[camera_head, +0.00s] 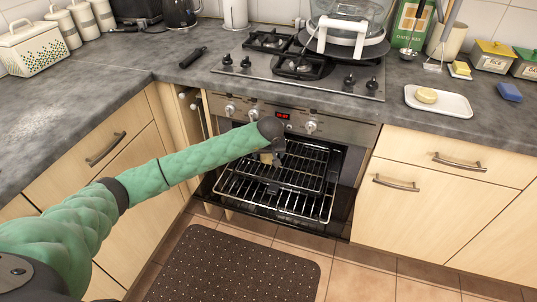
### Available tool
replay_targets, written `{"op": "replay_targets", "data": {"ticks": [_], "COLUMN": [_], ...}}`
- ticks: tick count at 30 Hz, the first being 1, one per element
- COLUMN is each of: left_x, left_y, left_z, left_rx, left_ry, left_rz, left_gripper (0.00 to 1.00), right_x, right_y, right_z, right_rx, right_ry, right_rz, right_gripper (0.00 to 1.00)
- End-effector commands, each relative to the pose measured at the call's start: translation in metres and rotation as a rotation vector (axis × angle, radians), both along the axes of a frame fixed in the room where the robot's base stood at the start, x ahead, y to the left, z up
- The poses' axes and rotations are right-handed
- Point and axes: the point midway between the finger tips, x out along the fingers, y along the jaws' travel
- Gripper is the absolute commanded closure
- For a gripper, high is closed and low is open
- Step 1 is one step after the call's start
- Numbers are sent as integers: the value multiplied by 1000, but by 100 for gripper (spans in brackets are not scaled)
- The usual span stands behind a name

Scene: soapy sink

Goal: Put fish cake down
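My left arm reaches in from the left to the open oven. My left gripper (275,152) is small and dark, over the pulled-out oven rack (283,203). A small tan piece, seemingly a fish cake (265,157), shows at its fingers and is partly hidden by the wrist. The gripper looks shut on it. I cannot tell whether the piece touches the rack. A similar round, pale yellow cake (426,96) lies on a white tray (453,105) on the right counter. My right gripper is out of view.
The oven (345,135) is open, with its door lowered in front. The hob (300,75) above holds a large lidded pot (345,30). A blue sponge (509,92) lies right of the tray. A dark dotted mat (230,265) covers the floor.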

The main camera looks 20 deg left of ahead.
Motion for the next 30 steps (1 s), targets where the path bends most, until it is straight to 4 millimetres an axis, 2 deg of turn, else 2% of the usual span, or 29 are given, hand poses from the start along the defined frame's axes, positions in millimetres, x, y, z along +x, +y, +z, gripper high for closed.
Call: {"op": "replay_targets", "data": {"ticks": [11, 16, 24, 30], "left_x": [0, -8, -27, -38], "left_y": [0, -2, -10, -14], "left_z": [3, 27, 76, 101], "left_rx": [0, 1, 0, 0], "left_ry": [1, -4, -3, -1], "left_rz": [0, 0, 0, 0], "left_gripper": [20, 20, 20, 20], "right_x": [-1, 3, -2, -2], "right_y": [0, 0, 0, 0], "right_z": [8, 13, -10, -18], "right_rx": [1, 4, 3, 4], "right_ry": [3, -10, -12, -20], "right_rz": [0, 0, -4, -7], "right_gripper": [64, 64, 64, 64]}}
